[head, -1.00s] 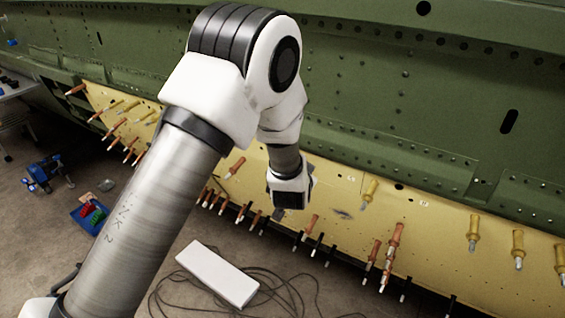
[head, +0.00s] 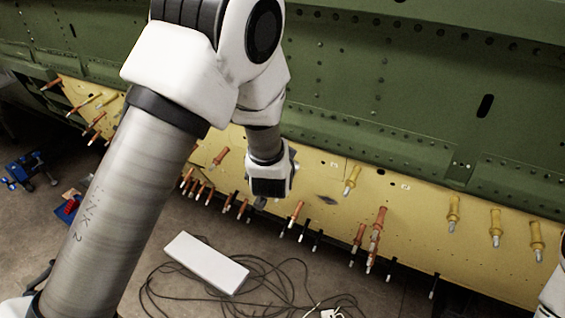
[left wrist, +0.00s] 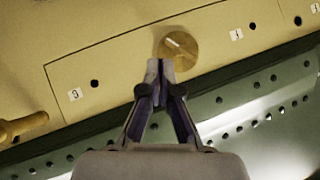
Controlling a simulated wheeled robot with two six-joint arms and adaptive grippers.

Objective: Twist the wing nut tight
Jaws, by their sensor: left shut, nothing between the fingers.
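In the left wrist view, a round brass-coloured fitting (left wrist: 177,46) with a pale bar on its face stands on the yellow skin panel (left wrist: 110,60). It looks like the wing nut, seen nearly end-on, but its wings are not clear. My left gripper (left wrist: 160,70) is shut and empty, its fingertips just below and left of the fitting in the picture. I cannot tell whether they touch it. In the head view, my left gripper (head: 261,202) is mostly hidden behind its wrist, in front of the panel, and the fitting cannot be made out. My right gripper is out of view.
Several orange and yellow pin fasteners (head: 454,212) stick out of the panel, with one yellow fastener (left wrist: 22,126) at the left of the wrist view. The green fuselage (head: 400,90) rises above. A white box (head: 207,263) and black cables lie on the floor.

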